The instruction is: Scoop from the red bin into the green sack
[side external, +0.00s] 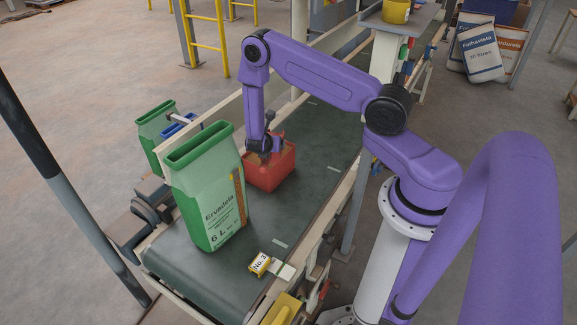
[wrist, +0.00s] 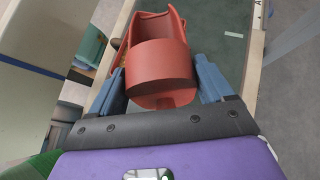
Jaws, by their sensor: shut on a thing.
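The red bin (side external: 272,180) stands on the dark green belt, and brownish contents show at its opening. My gripper (side external: 264,148) reaches down at the bin's mouth; its fingertips are hard to make out there. In the wrist view my gripper (wrist: 160,68) has its two blue-grey fingers on either side of a rounded red piece, seemingly the scoop (wrist: 162,72), and is shut on it. The open-topped green sack (side external: 208,195), marked "Ervadela 6 L", stands upright left of the bin, apart from my gripper.
A second green sack (side external: 154,132) stands behind, beside a blue item (side external: 178,127). The belt (side external: 320,130) is clear beyond the bin. Rails run along both sides.

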